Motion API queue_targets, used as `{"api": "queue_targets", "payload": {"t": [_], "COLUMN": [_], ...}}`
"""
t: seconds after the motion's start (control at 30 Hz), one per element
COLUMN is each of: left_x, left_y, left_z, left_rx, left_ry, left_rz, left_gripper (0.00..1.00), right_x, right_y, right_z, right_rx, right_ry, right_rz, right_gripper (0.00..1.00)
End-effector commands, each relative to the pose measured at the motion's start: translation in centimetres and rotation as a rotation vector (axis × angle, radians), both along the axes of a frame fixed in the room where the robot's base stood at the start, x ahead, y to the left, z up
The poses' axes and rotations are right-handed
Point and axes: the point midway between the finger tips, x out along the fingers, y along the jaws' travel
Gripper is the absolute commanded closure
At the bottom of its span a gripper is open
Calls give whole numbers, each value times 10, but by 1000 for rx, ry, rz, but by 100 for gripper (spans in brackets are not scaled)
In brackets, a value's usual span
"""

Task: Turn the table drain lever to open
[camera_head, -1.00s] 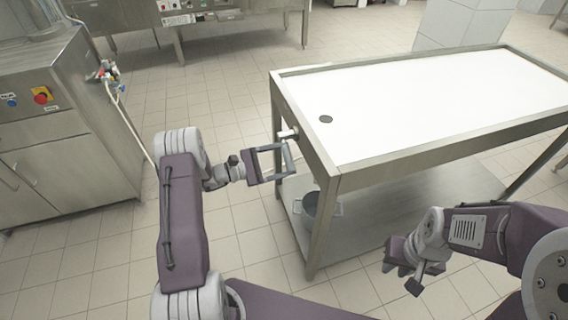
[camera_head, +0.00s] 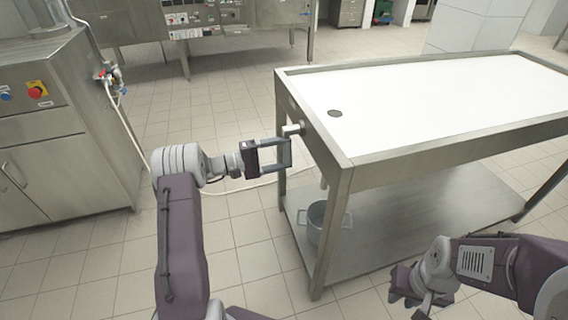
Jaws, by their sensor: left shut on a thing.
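The table drain lever (camera_head: 293,129) is a small pale handle on the left end of the steel table (camera_head: 345,172), just below the rim. My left gripper (camera_head: 288,153) is at this end of the table, with its fingers at the lever, and it is shut on the lever. The exact contact is small and hard to see. The round dark drain (camera_head: 334,113) lies in the white table top close to that end. My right gripper (camera_head: 408,292) hangs low at the front right, away from the table; its finger opening cannot be made out.
A metal pot (camera_head: 325,222) stands on the table's lower shelf (camera_head: 400,215) under the drain end. A steel cabinet (camera_head: 60,140) with red and blue buttons stands at the left, with a pale hose (camera_head: 130,135) running down to the floor. The tiled floor between is open.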

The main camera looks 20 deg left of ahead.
Motion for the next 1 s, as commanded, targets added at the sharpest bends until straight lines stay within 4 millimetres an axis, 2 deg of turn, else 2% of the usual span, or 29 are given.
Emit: {"api": "queue_targets", "payload": {"t": [0.03,0.3,0.87,0.9,0.97,1.0], "left_x": [1,7,9,9,9,9], "left_y": [1,5,6,6,6,6], "left_z": [-5,-4,-2,-2,-1,-1], "left_rx": [15,69,88,88,87,86], "left_ry": [-19,-98,-124,-124,-123,-123], "left_rz": [-1,-1,0,0,0,0], "left_gripper": [100,100,100,25,8,5], "right_x": [0,0,0,0,0,0], "right_y": [0,0,0,0,0,0], "right_z": [-8,-20,-22,-22,-22,-22], "right_rx": [0,0,0,0,0,0], "right_ry": [0,0,0,0,0,0], "right_rz": [0,0,0,0,0,0], "right_gripper": [75,75,75,75,75,75]}}
